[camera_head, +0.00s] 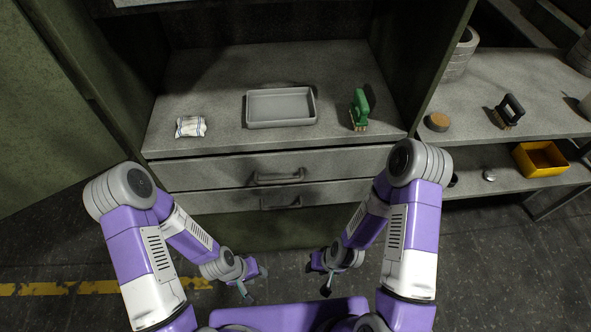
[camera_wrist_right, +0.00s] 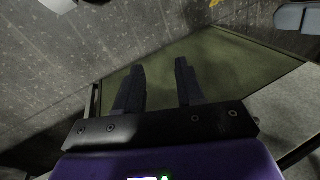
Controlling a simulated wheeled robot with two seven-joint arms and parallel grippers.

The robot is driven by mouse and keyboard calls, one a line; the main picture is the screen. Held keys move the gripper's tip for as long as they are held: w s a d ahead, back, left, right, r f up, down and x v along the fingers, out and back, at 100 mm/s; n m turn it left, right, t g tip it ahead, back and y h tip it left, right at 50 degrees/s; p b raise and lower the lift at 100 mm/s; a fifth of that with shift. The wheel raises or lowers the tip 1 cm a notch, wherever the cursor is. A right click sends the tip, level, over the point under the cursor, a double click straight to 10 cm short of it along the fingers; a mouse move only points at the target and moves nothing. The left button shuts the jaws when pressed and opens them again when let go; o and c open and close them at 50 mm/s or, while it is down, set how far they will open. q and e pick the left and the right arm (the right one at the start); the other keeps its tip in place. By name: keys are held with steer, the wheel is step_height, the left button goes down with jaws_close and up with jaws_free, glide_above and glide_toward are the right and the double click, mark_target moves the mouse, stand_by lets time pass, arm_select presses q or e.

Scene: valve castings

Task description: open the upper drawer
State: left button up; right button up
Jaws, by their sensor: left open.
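The upper drawer (camera_head: 210,172) is a grey front just below the cabinet's worktop, with a dark bar handle (camera_head: 278,178) at its middle. It looks shut, with its front about level with the lower drawer (camera_head: 215,200). My left gripper (camera_head: 255,283) is open and empty, low in front of the cabinet, apart from both handles. My right gripper (camera_head: 321,277) hangs beside it on the right, also apart from the drawers. In the right wrist view, the fingers of the right gripper (camera_wrist_right: 160,72) stand apart with nothing between them, over the floor and a greenish panel.
On the worktop are a white packet (camera_head: 191,126), a grey tray (camera_head: 281,107) and a green-handled brush (camera_head: 360,108). A side shelf at right holds a dark-handled brush (camera_head: 509,110), a round brown-topped item (camera_head: 437,122) and a yellow bin (camera_head: 540,158). The floor before the drawers is clear.

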steer(key=w+f+n+t+h+b, duration=0.2)
steer(key=w+f+n+t+h, duration=0.1)
steer(key=w+n, duration=0.2)
steer(key=n+t+b, duration=0.4)
steer(key=n+t, duration=1.1)
steer(key=t, duration=0.1)
glide_toward(278, 180)
steer(key=w, duration=1)
steer(key=shift+a+r, duration=0.15)
steer(key=shift+r, duration=0.25)
jaws_close()
